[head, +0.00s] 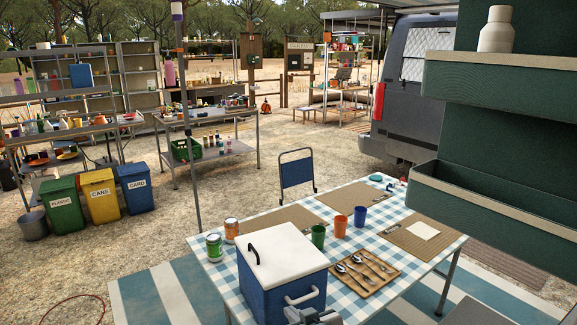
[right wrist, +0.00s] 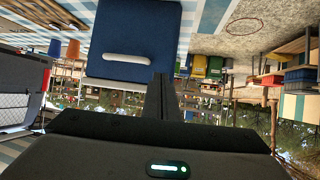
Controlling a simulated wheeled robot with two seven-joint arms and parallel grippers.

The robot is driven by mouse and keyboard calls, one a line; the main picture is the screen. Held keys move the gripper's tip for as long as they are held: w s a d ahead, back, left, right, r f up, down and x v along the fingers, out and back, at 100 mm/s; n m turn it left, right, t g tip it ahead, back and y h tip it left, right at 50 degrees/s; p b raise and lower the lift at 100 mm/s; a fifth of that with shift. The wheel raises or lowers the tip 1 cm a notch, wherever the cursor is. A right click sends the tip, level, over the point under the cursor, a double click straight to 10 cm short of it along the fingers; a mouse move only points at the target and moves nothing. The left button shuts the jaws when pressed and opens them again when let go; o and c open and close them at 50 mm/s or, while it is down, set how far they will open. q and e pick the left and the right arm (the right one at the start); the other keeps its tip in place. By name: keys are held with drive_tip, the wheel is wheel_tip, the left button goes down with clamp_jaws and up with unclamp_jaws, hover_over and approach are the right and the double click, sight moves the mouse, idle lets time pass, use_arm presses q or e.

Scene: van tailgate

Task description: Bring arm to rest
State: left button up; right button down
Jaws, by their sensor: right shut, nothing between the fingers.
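My right gripper (head: 314,316) shows at the bottom edge of the head view, in front of the blue cool box (head: 262,285) with its white lid. In the right wrist view, which looks upside down, the fingers of the right gripper (right wrist: 163,98) are together with nothing between them. The cool box (right wrist: 135,35) and its pale handle show close beyond the fingers; I cannot tell the exact gap, but nothing is held. My left gripper is not in view.
The checked table (head: 350,245) bears two jars, cups, placemats and a cutlery tray (head: 366,274). Green shelves (head: 480,200) with a pale bottle (head: 496,30) stand close at right. A blue chair (head: 296,170) is behind the table. Open ground lies left of the table.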

drive_tip(key=s+d+f+m+g+h, duration=0.1)
drive_tip(key=s+d+f+g+h, duration=0.1)
drive_tip(key=s+d+f, duration=0.65)
drive_tip(key=s+d+f+m+g+h, duration=0.1)
drive_tip(key=s+d+f+g, duration=0.3)
drive_tip(key=s, duration=0.7)
drive_tip(key=s+d+f+h, duration=0.15)
drive_tip(key=s+d, duration=0.35)
drive_tip(key=s, duration=0.6)
drive_tip(key=s+d+f+m+g, duration=0.1)
drive_tip(key=s+d+f+g, duration=0.3)
drive_tip(key=s, duration=0.7)
wheel_tip(320, 180, down, 28)
drive_tip(key=s+d+f, duration=0.3)
drive_tip(key=s+f, duration=1.4)
drive_tip(key=s, duration=0.1)
drive_tip(key=shift+s+d+f+n, duration=0.15)
drive_tip(key=shift+s+d+n, duration=0.05)
drive_tip(key=shift+s+n, duration=0.2)
